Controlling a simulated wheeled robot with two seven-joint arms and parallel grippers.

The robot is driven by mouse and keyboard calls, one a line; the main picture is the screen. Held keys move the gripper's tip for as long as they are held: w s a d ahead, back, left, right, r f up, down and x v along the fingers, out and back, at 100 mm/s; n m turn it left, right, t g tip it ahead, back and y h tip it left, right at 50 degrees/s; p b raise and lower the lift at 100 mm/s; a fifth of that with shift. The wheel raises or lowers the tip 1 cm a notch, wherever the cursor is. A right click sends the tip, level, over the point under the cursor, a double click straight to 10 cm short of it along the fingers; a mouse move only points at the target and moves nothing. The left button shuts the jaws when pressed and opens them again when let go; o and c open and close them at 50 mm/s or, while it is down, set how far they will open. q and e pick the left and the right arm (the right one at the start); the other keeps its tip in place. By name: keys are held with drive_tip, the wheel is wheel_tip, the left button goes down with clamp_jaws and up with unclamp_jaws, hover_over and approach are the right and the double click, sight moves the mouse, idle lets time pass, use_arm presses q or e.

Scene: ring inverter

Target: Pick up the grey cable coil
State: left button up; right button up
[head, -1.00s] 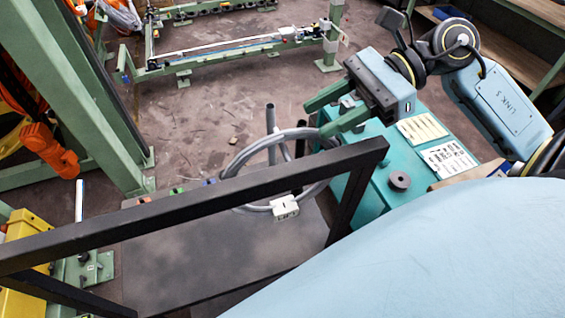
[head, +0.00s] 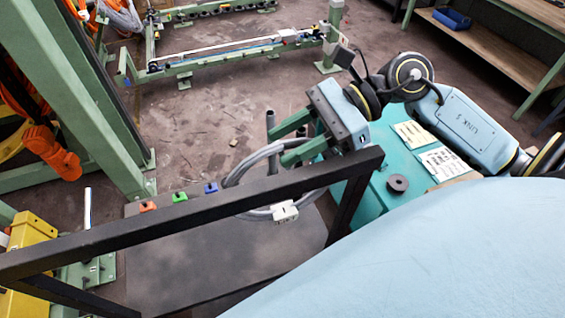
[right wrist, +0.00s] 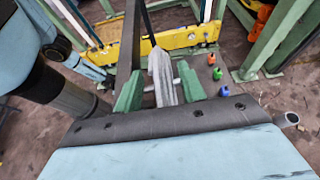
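The grey cable coil (head: 248,163) is a ring with a white tag (head: 284,211) at its lower side. It is beside a grey post (head: 270,122), and a black bar crosses in front of it. My right gripper (head: 279,148) has its green fingers reaching left over the coil's upper right part. In the right wrist view, a grey section of the coil (right wrist: 162,78) lies between the two fingers (right wrist: 159,70), with a gap at the left finger, so the gripper looks open around it. My left gripper is not in view.
A black bar frame (head: 190,210) stands across the front, over a dark deck (head: 200,255). Orange, green and blue blocks (head: 180,197) sit along the deck's far edge. A teal table (head: 365,195) with printed sheets and a dark spool (head: 398,184) is at right.

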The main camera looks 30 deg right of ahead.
clamp_jaws()
drive_tip(key=shift+r, duration=0.1)
idle(1.2)
